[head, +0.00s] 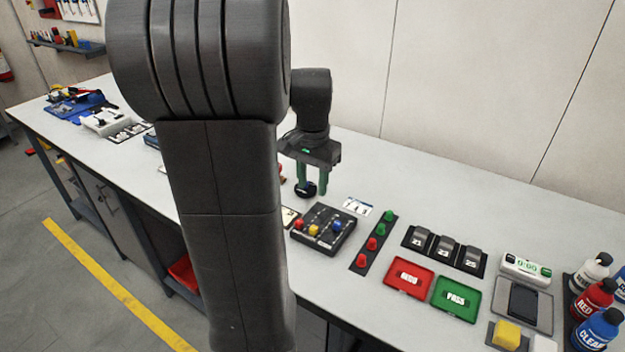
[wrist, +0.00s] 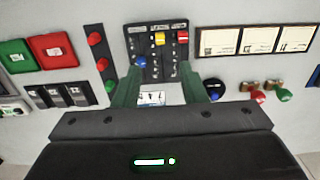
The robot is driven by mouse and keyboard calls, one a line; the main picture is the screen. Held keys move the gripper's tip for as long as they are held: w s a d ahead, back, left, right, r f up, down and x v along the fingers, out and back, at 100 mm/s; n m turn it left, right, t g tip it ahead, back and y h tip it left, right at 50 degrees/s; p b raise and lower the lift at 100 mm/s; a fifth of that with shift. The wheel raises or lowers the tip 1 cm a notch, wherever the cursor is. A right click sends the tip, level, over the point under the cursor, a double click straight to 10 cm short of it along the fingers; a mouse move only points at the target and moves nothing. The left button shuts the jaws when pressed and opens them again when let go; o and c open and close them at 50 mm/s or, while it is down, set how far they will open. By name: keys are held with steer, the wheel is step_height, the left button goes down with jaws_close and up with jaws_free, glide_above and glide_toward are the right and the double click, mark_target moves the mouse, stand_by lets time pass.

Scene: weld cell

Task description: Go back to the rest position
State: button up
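My gripper (head: 311,190) hangs over the workbench with its green fingers pointing down. In the wrist view my gripper (wrist: 162,76) has its two fingers well apart with nothing held between them. A white card with blue marks (wrist: 152,98) shows below, between the fingers. A black round knob (wrist: 213,88) sits just outside the right finger and is partly hidden by it. In the head view this black knob (head: 305,189) appears beside the fingertips. My upper arm hides the middle of the bench.
Near the gripper are a slider panel (head: 323,230) with coloured knobs, a strip of red and green buttons (head: 372,243), a red tray (head: 409,277), a green tray (head: 456,299) and black rockers (head: 445,249). Bottles (head: 594,297) stand at the right. The wall (head: 480,90) is behind.

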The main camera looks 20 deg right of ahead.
mark_target(315, 226)
step_height(315, 226, down, 14)
steer(key=shift+r, duration=0.1)
steer(key=shift+w+d, duration=0.4)
steer(key=shift+d, duration=0.05)
stand_by(0.3)
